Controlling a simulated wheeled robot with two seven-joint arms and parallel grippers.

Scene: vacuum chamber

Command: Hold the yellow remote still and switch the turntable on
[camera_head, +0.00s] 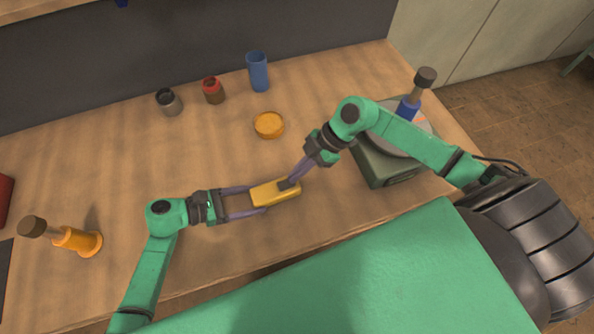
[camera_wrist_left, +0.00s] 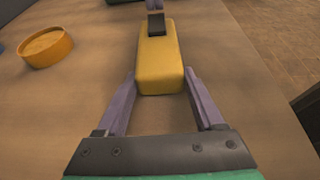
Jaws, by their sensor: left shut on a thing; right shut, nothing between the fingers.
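The yellow remote (camera_head: 268,195) lies on the wooden table; it also shows in the left wrist view (camera_wrist_left: 158,68). My left gripper (camera_head: 254,199) is shut on its near end, one finger along each side. A dark switch (camera_wrist_left: 156,24) sits on the remote's top, toward its far end. My right gripper (camera_head: 290,180) is shut and empty, with its tips pointing down at that switch; whether they touch it I cannot tell. The turntable (camera_head: 385,169), a dark green base with a grey disc, stands at the right, partly hidden by my right arm. A blue, brown-topped object (camera_head: 409,106) is on it.
An orange round dish (camera_head: 269,125) lies behind the remote. A blue cup (camera_head: 258,72), a red jar (camera_head: 213,90) and a grey cup (camera_head: 169,102) stand farther back. An orange, brown-topped object (camera_head: 77,240) is at the left. The table left of the dish is clear.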

